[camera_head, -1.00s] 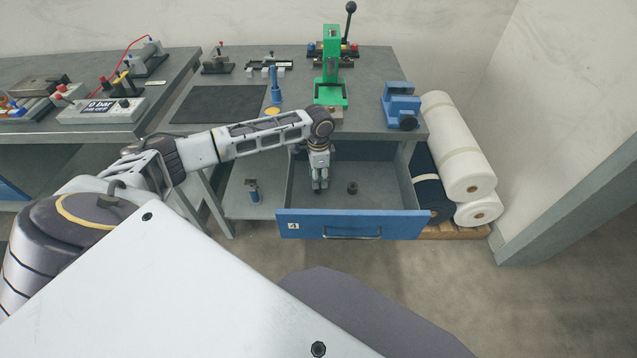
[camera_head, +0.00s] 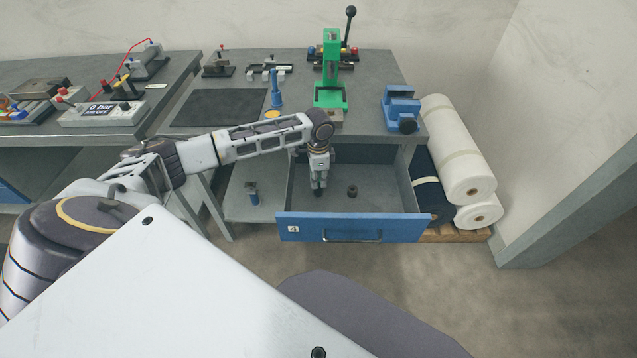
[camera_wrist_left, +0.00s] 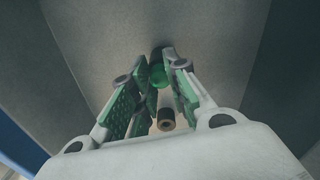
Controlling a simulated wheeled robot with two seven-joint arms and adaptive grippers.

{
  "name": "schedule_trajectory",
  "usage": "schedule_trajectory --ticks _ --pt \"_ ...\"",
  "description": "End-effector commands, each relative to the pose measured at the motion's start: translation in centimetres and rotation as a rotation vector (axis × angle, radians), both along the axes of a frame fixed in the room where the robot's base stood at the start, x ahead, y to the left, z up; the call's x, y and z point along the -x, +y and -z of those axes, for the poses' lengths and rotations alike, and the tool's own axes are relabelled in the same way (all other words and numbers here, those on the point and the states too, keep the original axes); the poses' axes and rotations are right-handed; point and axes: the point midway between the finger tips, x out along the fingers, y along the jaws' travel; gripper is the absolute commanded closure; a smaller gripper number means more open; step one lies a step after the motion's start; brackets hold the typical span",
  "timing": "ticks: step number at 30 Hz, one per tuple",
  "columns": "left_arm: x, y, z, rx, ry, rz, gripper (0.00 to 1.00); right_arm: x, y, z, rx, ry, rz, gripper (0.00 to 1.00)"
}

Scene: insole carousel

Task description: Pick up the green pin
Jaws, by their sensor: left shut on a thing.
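The green pin (camera_wrist_left: 158,74) shows in the left wrist view between the fingertips of my left gripper (camera_wrist_left: 157,66), with a dark part at its far end. My left gripper is shut on it. In the head view my left gripper (camera_head: 318,188) points down inside the open drawer, near its left side. The pin's green cannot be made out there; only a dark tip shows under the fingers. My right gripper is not in view.
The open blue-fronted drawer (camera_head: 300,228) has walls close around my gripper. A small dark cylinder (camera_head: 352,190) stands in it to the right. Above is the grey bench (camera_head: 370,75) with a green press (camera_head: 331,75) and a blue vise (camera_head: 400,105).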

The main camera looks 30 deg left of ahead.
Motion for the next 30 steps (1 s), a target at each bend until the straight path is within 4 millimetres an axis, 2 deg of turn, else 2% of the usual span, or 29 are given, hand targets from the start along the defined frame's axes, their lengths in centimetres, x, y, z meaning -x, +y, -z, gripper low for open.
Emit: schedule_trajectory --ticks 8,24,30 --pt "-0.1 0.0 -1.3 0.000 -0.001 -0.001 1.00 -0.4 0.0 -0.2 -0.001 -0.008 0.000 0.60" --pt "-0.1 0.0 -8.6 0.001 -0.001 0.000 1.00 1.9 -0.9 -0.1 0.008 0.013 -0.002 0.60" --pt "0.0 0.0 -9.9 0.001 0.001 0.000 1.00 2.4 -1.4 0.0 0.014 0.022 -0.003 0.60"
